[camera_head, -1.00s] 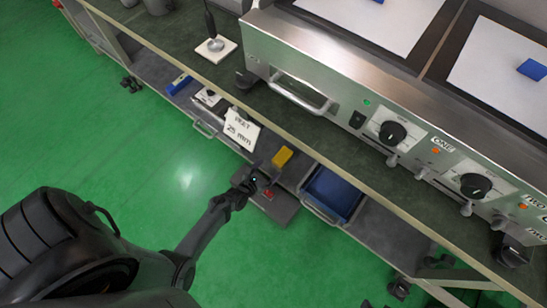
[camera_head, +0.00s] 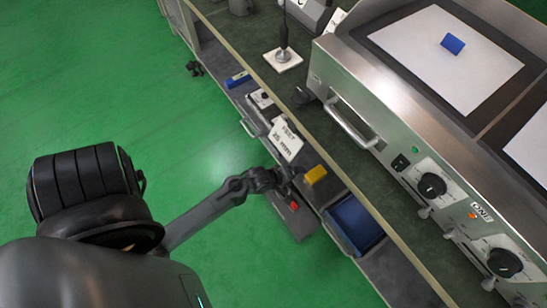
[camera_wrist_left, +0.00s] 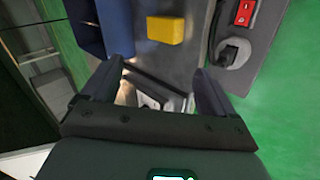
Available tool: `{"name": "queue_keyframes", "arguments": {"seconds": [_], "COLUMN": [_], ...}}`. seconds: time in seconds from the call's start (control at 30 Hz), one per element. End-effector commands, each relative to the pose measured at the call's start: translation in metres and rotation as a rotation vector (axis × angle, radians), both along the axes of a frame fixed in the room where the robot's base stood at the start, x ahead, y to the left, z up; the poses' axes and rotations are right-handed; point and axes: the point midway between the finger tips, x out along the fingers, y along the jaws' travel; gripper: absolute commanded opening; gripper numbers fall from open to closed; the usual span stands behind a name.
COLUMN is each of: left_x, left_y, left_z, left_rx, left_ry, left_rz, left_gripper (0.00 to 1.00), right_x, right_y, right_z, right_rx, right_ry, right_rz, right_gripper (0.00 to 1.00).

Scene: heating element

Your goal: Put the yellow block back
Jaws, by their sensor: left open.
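The yellow block (camera_head: 315,175) sits on the grey lower shelf, between the labelled card and the blue bin. In the left wrist view the yellow block (camera_wrist_left: 165,30) lies on a grey metal surface, ahead of the fingertips and apart from them. My left gripper (camera_wrist_left: 158,75) is open with nothing between its fingers. In the head view my left gripper (camera_head: 287,180) is just left of the block, low beside the shelf. My right gripper is not in view.
A blue bin (camera_head: 354,224) stands right of the block. A grey box with a red switch (camera_head: 293,206) is below it. A white card reading 25 mm (camera_head: 286,139) is at the left. The green worktop (camera_head: 300,110) overhangs the shelf, bearing a heating unit (camera_head: 400,140).

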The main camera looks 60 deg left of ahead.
Motion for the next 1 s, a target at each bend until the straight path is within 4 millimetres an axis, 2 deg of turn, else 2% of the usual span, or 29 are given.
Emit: {"name": "queue_keyframes", "arguments": {"seconds": [0.03,0.2,0.4,0.5,0.7,1.0], "left_x": [-0.005,-0.037,-0.084,-0.104,-0.126,-0.128], "left_y": [-0.006,-0.033,-0.065,-0.075,-0.085,-0.085], "left_z": [0.016,0.071,0.125,0.144,0.162,0.164], "left_rx": [0.102,0.449,0.687,0.747,0.795,0.801], "left_ry": [0.033,0.177,0.284,0.308,0.323,0.325], "left_rz": [-0.110,-0.561,-1.033,-1.202,-1.379,-1.401], "left_gripper": [0.88,0.88,0.88,0.88,0.88,0.88], "right_x": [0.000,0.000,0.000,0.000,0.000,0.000], "right_y": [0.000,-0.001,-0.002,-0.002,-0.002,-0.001], "right_z": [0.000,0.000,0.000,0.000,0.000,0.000], "right_rx": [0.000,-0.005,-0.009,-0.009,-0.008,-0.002], "right_ry": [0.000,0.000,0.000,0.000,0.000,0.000], "right_rz": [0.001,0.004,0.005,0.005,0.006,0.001], "right_gripper": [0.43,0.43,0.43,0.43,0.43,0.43]}}
